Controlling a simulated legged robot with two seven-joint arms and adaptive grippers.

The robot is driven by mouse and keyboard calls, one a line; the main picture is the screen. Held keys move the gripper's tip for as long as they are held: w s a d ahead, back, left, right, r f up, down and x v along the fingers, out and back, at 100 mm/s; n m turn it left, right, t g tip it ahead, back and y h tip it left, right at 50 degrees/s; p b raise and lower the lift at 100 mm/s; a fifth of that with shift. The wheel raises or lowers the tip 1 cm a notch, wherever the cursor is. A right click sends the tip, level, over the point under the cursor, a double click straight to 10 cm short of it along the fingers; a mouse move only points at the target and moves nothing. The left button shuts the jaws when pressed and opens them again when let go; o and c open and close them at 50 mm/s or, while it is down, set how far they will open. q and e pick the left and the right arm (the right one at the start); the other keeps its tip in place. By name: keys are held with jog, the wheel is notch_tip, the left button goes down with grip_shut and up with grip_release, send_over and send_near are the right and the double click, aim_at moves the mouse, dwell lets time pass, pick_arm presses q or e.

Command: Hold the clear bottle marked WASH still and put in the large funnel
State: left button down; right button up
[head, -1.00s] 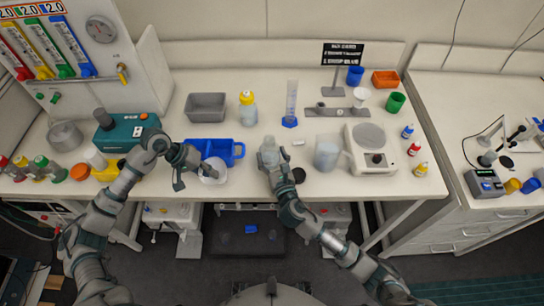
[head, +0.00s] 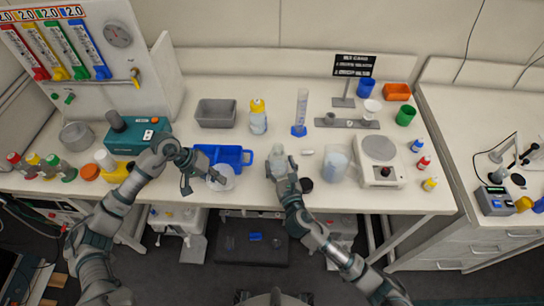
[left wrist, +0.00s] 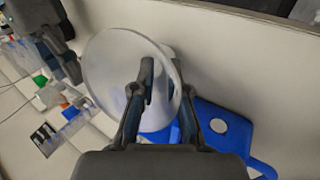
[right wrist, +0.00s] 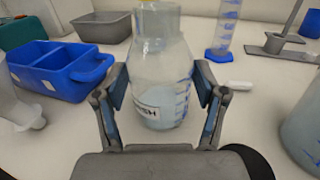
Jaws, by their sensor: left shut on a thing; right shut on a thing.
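The clear WASH bottle (head: 278,160) stands upright on the bench front, its neck open; its label shows in the right wrist view (right wrist: 160,100). My right gripper (head: 283,174) is shut on its body, one finger on each side in the right wrist view (right wrist: 160,82). The large funnel (head: 224,178) is translucent white, left of the bottle and apart from it. My left gripper (head: 204,181) is shut on it; the wide cone fills much of the left wrist view (left wrist: 108,75). In the right wrist view, the funnel's spout (right wrist: 36,122) points down and right.
A blue divided tray (head: 241,156) sits just behind the funnel. A clear beaker (head: 336,163) and a balance (head: 381,173) stand right of the bottle. A graduated cylinder (head: 301,112) and a yellow-capped bottle (head: 258,122) stand behind. A dark round lid (head: 306,185) lies beside my right gripper.

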pick_arm(q)
jog(key=shift+s+a+f+g, duration=0.1)
jog(key=shift+s+f+g, duration=0.1)
jog(key=shift+f, duration=0.4)
jog(key=shift+s+a+f+g, duration=0.1)
jog(key=shift+s+f, duration=0.1)
jog(key=shift+f, duration=0.4)
jog(key=w+d+r+n, duration=0.2)
jog(key=w+d+r, duration=0.25)
jog(key=r, duration=0.45)
notch_tip(320, 180, up, 12)
jog(key=n+t+y, duration=0.3)
jog(key=n, duration=0.8)
send_over(274, 149)
jog(key=f, duration=0.2)
jog(key=s+f, duration=0.1)
jog(key=f, duration=0.1)
jog(key=shift+t+h, duration=0.3)
jog(key=shift+m+t+h, duration=0.3)
jog(key=shift+t, duration=0.1)
jog(key=shift+w, duration=0.4)
